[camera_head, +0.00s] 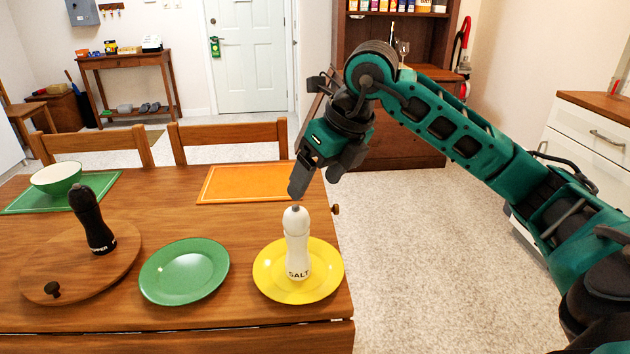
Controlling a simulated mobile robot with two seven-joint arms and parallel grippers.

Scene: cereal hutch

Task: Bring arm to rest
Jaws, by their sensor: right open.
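My right gripper (318,182) hangs above the right end of the wooden table, with its arm coming in from the right. Its jaws are open and empty, and one finger points down just above the white salt mill (297,245). The salt mill stands upright on a yellow plate (329,268), apart from the gripper as far as I can tell. My left gripper is not in view.
A green plate (184,271), a round wooden board (72,258) with a black pepper mill (92,220), a green bowl (57,178) and an orange placemat (247,184) are on the table (170,209). Two chairs stand behind. A wooden hutch (348,20) stands farther back; the right floor is clear.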

